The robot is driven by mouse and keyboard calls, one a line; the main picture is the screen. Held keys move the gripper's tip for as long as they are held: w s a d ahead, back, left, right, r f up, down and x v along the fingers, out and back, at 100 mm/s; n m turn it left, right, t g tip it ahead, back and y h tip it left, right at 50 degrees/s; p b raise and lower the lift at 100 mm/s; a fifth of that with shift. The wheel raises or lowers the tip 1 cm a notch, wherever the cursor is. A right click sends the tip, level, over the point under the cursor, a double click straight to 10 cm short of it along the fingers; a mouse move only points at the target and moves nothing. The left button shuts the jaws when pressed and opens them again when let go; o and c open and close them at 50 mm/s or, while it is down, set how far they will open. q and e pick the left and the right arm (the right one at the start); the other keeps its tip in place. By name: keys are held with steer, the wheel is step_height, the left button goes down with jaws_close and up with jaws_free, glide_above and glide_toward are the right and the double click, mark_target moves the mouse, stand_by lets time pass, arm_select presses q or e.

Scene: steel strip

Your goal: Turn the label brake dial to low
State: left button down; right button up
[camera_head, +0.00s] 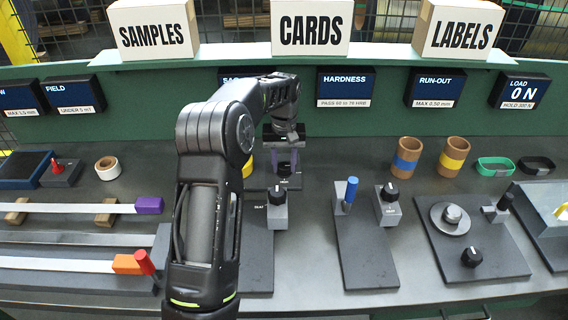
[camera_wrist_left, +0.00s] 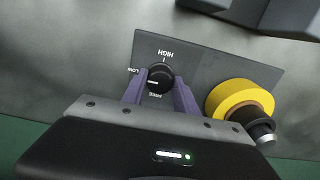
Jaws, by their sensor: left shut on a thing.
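The label brake dial (camera_wrist_left: 159,80) is a black round knob on a grey plate (camera_wrist_left: 208,62) in the left wrist view. HIGH, LOW and FREE are printed around it. A pale mark on the knob lies on its left part, roughly toward the LOW side. My left gripper (camera_wrist_left: 159,92) has its purple fingers closed on either side of the knob. In the head view the left gripper (camera_head: 285,160) reaches down at the back of the bench, and the dial shows small between its fingers. My right gripper is not in view.
A yellow roll (camera_wrist_left: 240,97) on a spindle stands close to the dial. Nearer in the head view are a grey block with a black knob (camera_head: 277,195), a blue-handled fixture (camera_head: 350,190) and another black knob (camera_head: 388,192). Signs and displays line the back.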

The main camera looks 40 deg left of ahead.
mark_target(284, 165)
arm_select(q)
steer(key=c, duration=0.9)
jaws_free()
steer(key=shift+c, duration=0.2)
steer(key=shift+r, duration=0.15)
step_height(284, 165, up, 8)
steer(key=shift+f+b, duration=0.25)
steer(key=shift+b, duration=0.3)
